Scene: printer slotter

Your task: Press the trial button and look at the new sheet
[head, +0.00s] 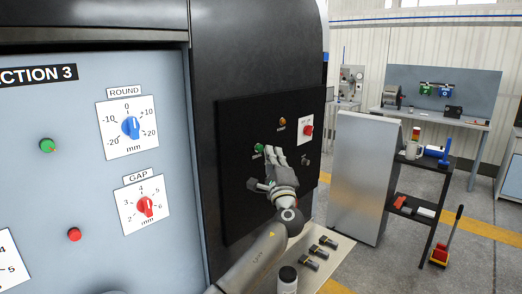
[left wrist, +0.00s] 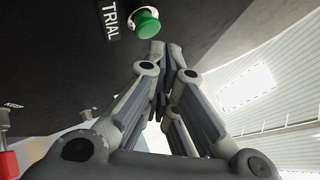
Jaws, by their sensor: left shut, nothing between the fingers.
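The green trial button (head: 258,148) is on a black control panel (head: 240,215) on the dark machine side. In the left wrist view the green button (left wrist: 147,22) sits beside a white-on-black TRIAL label (left wrist: 111,18). My left gripper (head: 281,156) is in front of this panel, just right of and below the button. Its fingers are shut and empty. In the left wrist view the fingertips (left wrist: 162,48) are just below and right of the button; I cannot tell whether they touch it. No printed sheet shows. My right gripper is out of view.
The panel also has an orange button (head: 282,121), a red switch (head: 308,131) and a dark knob (head: 305,160). Left, a grey panel carries a blue ROUND dial (head: 130,127) and a red GAP dial (head: 146,206). A shelf cart (head: 365,175) stands right.

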